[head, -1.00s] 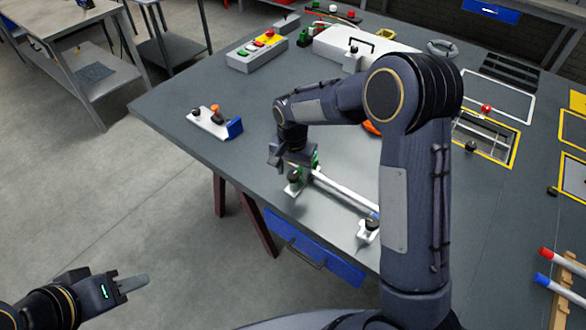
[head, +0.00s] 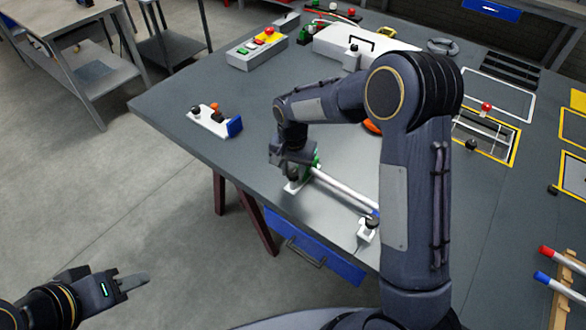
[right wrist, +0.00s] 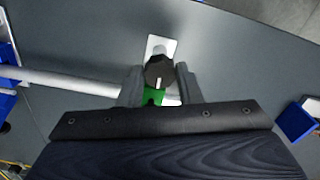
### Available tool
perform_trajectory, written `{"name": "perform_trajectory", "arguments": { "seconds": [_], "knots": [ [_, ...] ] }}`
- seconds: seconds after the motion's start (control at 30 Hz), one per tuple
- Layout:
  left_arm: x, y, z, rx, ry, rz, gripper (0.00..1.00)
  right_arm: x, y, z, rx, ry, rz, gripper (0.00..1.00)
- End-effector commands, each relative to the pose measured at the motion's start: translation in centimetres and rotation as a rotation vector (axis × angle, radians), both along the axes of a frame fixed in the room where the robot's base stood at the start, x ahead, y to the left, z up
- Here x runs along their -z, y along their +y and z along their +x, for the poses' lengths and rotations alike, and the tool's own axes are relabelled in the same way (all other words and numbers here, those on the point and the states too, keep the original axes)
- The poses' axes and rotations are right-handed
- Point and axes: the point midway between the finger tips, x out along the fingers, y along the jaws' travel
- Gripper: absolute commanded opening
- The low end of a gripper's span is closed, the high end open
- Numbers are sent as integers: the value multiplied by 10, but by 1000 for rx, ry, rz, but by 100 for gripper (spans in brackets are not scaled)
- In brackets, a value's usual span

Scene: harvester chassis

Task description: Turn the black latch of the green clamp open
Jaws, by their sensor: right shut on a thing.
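The green clamp (right wrist: 153,96) stands on a white base plate (right wrist: 162,45) near the table's front edge. Its black latch (right wrist: 158,71) is a knob with a pale line on it, seen from above in the right wrist view. My right gripper (right wrist: 160,80) has a finger on each side of the latch and is shut on it. In the head view my right gripper (head: 292,170) hides most of the clamp; a little green (head: 316,160) shows beside it. A white rod (head: 345,189) runs from the clamp. My left gripper (head: 133,284) hangs empty off the table; its finger gap is unclear.
A second clamp with a black knob (head: 370,225) stands at the rod's other end. A white plate with knobs and a blue block (head: 235,127) lies to the left. A button box (head: 256,50) stands behind. The tabletop between them is clear.

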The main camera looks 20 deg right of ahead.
Motion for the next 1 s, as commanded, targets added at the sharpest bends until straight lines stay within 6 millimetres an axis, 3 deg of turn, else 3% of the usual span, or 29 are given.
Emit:
{"name": "perform_trajectory", "arguments": {
  "seconds": [1.0],
  "knots": [
    [27,0,0,0,0,0,36,0,-1,0,-889,-1,0,9]
  ]
}}
